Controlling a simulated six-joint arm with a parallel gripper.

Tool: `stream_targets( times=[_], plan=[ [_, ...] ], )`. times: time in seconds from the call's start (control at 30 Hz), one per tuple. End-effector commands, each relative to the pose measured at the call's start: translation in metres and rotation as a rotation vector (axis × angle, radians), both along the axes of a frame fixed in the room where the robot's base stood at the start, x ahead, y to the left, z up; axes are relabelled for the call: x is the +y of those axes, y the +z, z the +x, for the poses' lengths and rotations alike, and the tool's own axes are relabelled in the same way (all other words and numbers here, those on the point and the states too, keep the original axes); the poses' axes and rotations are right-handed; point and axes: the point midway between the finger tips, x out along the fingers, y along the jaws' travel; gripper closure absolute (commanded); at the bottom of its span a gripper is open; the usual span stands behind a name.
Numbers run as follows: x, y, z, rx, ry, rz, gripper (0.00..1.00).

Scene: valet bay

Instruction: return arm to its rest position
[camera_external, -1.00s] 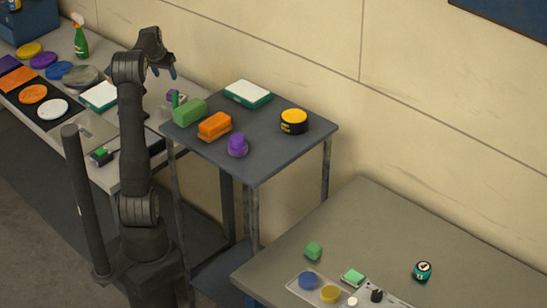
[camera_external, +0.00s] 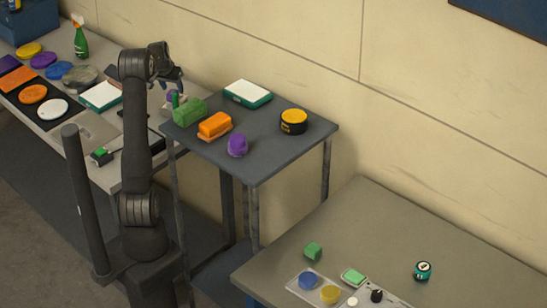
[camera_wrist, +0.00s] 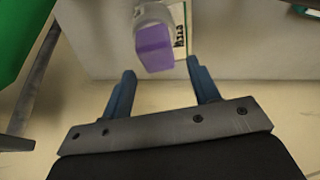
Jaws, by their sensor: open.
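My gripper (camera_external: 173,86) is at the end of my raised arm, above the gap between the long left bench and the small dark table. In the wrist view the two blue fingers of my gripper (camera_wrist: 162,88) are spread apart with nothing between them. A purple-ended object (camera_wrist: 155,47) with a grey collar shows beyond the fingertips, apart from them. In the external view a small purple thing (camera_external: 171,97) shows just below my gripper, partly hidden.
The dark table (camera_external: 270,155) holds a green block (camera_external: 189,111), an orange brush-like block (camera_external: 214,125), a purple knob (camera_external: 237,146), a yellow-topped black tin (camera_external: 293,121) and a white-and-green box (camera_external: 248,93). The left bench carries pads and a spray bottle (camera_external: 80,40). A wall stands behind.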

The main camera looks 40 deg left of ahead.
Motion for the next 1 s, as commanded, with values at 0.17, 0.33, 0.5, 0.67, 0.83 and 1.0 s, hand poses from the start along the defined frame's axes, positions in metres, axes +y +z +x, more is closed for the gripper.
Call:
stream_targets(
  times=[0.17,0.33,0.5,0.67,0.83,1.0],
  plan=[
    [0.0,0.008,0.0,0.0,0.0,0.0,0.45],
    [0.0,0.009,0.0,0.0,0.0,0.0,0.45],
    [0.0,0.008,0.0,0.001,0.0,0.0,0.45],
    [0.0,-0.005,-0.001,0.002,0.001,-0.002,0.45],
    [-0.001,-0.019,-0.003,-0.002,0.002,0.002,0.45],
    [-0.006,0.015,-0.015,-0.002,0.002,0.002,0.45]
  ],
)
